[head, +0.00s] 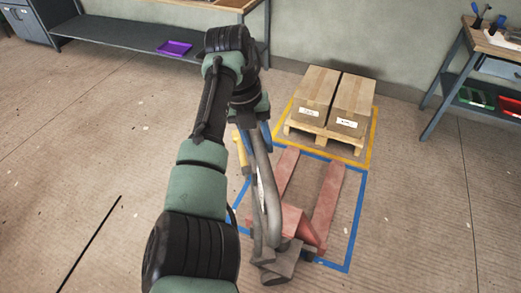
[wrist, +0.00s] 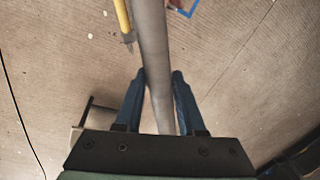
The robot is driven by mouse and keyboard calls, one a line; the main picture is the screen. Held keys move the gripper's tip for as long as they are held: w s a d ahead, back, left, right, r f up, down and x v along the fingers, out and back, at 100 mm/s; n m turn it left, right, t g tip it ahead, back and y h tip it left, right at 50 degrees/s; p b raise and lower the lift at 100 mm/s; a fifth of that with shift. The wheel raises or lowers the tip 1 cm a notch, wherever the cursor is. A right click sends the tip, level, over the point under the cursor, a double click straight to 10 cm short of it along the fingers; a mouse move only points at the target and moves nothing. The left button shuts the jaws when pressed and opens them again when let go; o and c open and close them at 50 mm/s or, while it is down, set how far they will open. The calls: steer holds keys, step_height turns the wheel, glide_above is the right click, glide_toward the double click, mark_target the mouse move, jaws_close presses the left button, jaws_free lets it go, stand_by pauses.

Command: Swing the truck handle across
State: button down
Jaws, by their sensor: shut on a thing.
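The red pallet truck (head: 296,222) stands on the floor with its forks pointing away toward a loaded pallet. Its grey handle (head: 270,190) rises from the truck's near end toward my gripper. In the wrist view the handle (wrist: 150,40) is a grey bar running between the two blue fingers. My gripper (wrist: 158,75) is shut on this bar. In the head view my gripper (head: 252,136) is at the handle's upper part, and my arm hides part of it.
A blue floor outline (head: 357,222) surrounds the forks. Beyond it, a wooden pallet (head: 322,138) with two boxes (head: 350,100) stands in a yellow outline (head: 372,142). Benches stand at the back left and right. A yellow rod-like thing (wrist: 122,15) is beside the handle. Floor to the right is clear.

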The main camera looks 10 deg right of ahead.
steer(key=shift+w+d+r+m+b, duration=0.15)
steer(key=shift+w+m+b, duration=0.3)
steer(key=shift+b, duration=0.6)
steer(key=b, duration=0.3)
steer(key=shift+w, duration=0.3)
steer(key=b, duration=0.3)
steer(key=shift+w+m, duration=0.1)
steer(key=shift+m, duration=0.15)
steer(key=shift+a+b, duration=0.25)
steer(key=shift+b, duration=0.25)
steer(key=shift+d+r, duration=0.1)
steer(key=shift+d, duration=0.05)
